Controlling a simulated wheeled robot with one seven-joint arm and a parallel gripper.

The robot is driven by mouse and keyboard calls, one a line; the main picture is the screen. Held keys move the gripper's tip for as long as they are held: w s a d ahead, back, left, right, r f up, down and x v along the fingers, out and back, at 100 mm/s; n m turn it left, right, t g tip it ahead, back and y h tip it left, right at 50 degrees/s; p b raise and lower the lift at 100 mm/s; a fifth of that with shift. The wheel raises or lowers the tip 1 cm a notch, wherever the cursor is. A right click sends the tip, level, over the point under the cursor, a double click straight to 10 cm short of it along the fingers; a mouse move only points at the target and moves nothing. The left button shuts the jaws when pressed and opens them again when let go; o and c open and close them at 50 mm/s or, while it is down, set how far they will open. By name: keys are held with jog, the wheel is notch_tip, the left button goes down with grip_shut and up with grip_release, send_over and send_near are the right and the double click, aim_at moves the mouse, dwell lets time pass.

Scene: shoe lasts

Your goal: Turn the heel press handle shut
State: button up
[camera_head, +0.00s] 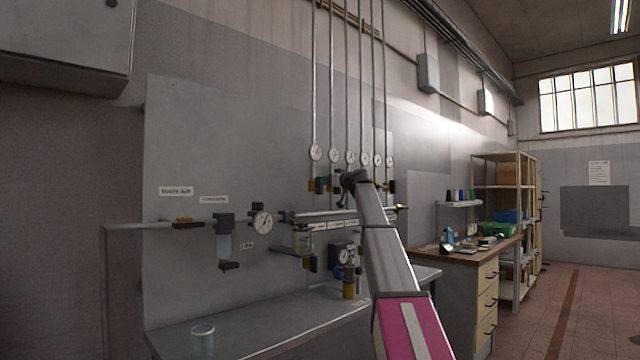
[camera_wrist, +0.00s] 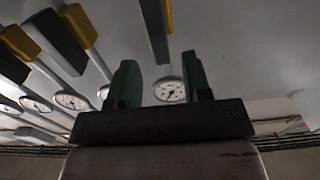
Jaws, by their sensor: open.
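Several valve handles with dark and yellow parts sit on the pipe drops on the wall panel. I cannot tell which is the heel press handle, as the small labels (camera_head: 335,225) below are unreadable. One handle (camera_head: 321,185) shows left of my gripper (camera_head: 350,182) in the head view; my arm hides others. In the wrist view my gripper (camera_wrist: 161,82) is open, its two green fingers apart with nothing seen between them but the panel and a gauge (camera_wrist: 169,90). A dark and yellow handle (camera_wrist: 154,28) is at the top, beyond the fingertips. Another handle (camera_wrist: 55,40) is to the left.
A row of round gauges (camera_head: 316,152) hangs on vertical pipes above the handles. Below is a grey bench (camera_head: 250,330) with a cup (camera_head: 203,338). A drawer cabinet (camera_head: 487,300) and shelves are at right.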

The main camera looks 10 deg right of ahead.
jog(key=x, duration=0.5)
jog(key=shift+w+a, duration=0.1)
jog(key=shift+w, duration=0.05)
grip_shut()
